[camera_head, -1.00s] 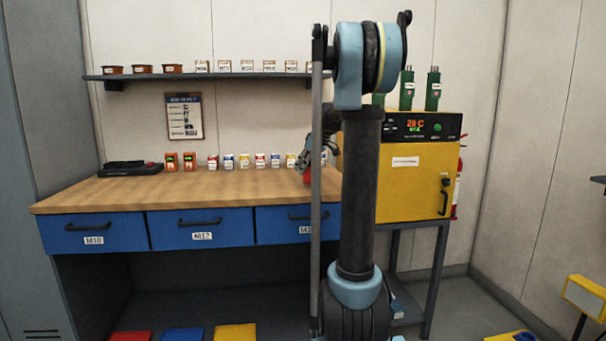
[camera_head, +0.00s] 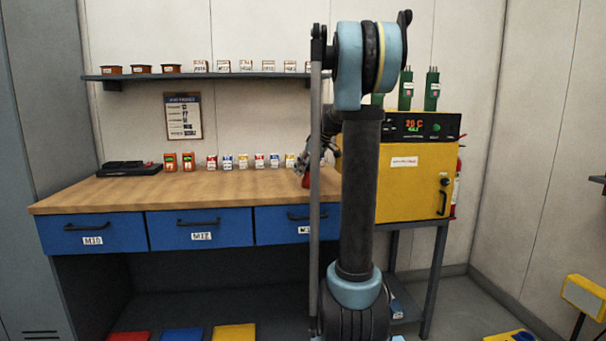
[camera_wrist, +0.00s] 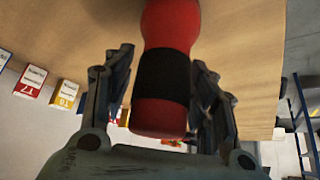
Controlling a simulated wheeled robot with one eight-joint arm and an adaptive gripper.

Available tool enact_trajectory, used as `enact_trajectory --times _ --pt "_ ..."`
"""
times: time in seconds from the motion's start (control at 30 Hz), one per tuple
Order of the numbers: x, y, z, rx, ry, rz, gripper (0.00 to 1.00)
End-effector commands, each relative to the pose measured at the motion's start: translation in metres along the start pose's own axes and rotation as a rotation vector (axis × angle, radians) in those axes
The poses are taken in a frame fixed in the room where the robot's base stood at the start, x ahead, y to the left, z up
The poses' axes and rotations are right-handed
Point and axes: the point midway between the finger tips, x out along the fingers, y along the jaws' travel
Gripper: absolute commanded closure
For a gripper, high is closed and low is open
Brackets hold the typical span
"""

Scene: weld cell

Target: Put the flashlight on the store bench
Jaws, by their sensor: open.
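The flashlight (camera_wrist: 168,25) is red with a black band around its middle. In the wrist view it lies between the two fingers of my gripper (camera_wrist: 155,82), which stand apart on either side of it. Its upper end runs out of the picture, against the wooden top of the store bench (camera_wrist: 240,60). I cannot tell whether the fingers touch it. In the head view my gripper (camera_head: 303,165) is low over the right part of the bench top (camera_head: 130,190), mostly hidden behind my own arm. The flashlight is mostly hidden there.
Small labelled boxes (camera_head: 243,161) stand along the back of the bench, with orange devices (camera_head: 179,162) and a black tray (camera_head: 130,168) at the left. A yellow oven (camera_head: 405,190) stands close at the right. The bench's front middle is clear.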

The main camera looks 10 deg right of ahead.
Motion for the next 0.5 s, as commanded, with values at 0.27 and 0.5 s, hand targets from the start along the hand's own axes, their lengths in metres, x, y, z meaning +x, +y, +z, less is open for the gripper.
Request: enact_trajectory --times 0.27,0.5 --pt "-0.054 0.0 0.001 0.003 0.0 0.002 0.48" --pt "-0.09 0.0 0.001 0.002 0.0 0.001 0.48"
